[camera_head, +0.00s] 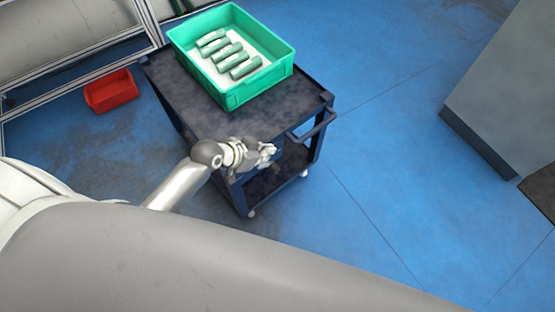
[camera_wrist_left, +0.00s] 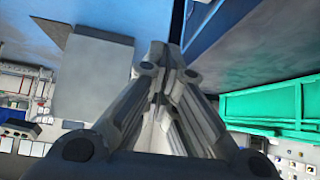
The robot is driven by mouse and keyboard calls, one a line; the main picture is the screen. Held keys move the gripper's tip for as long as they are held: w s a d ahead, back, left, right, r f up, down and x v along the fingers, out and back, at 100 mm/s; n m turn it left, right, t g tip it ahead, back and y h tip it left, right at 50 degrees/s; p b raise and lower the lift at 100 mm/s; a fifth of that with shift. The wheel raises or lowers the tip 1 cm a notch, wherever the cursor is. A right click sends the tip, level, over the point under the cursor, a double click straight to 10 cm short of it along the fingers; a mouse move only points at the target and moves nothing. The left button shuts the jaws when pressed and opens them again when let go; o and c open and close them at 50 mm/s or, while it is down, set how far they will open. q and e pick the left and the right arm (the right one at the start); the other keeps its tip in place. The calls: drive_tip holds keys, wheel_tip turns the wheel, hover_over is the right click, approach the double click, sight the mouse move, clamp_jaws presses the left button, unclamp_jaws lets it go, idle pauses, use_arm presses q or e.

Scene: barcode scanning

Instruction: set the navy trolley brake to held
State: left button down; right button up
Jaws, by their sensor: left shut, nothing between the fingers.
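The navy trolley (camera_head: 200,113) stands in the middle of the head view, a dark two-shelf cart with a push handle (camera_head: 318,126) at its right end. My left gripper (camera_head: 270,152) is at the near side of the trolley, by its front edge below the top deck. Its fingers are shut and empty; in the left wrist view they come together (camera_wrist_left: 163,55). I cannot make out the brake or its setting; the gripper and wrist cover part of that side. Whether the fingers touch the trolley cannot be told. My right gripper is not in view.
A green crate (camera_head: 235,97) with several green cylinders sits on the trolley top. It also shows in the left wrist view (camera_wrist_left: 262,104). A red bin (camera_head: 111,91) lies on the floor at left. A grey cabinet (camera_head: 510,80) stands at right. Blue floor between is clear.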

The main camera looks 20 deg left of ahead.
use_arm(q)
drive_tip(key=shift+w+d+f+b, duration=0.35)
drive_tip(key=shift+w+f, duration=0.35)
drive_tip(key=shift+f, duration=1.05)
drive_tip(key=shift+w+d+f+b, duration=0.2)
drive_tip(key=shift+w+d+f, duration=0.35)
drive_tip(key=shift+f, duration=1.2)
drive_tip(key=shift+w+d+f+b, duration=0.3)
drive_tip(key=shift+w+f, duration=0.5)
drive_tip(key=shift+f, duration=0.95)
drive_tip(key=shift+p, duration=0.5)
drive_tip(key=shift+f+g, duration=0.1)
drive_tip(key=shift+g, duration=0.3)
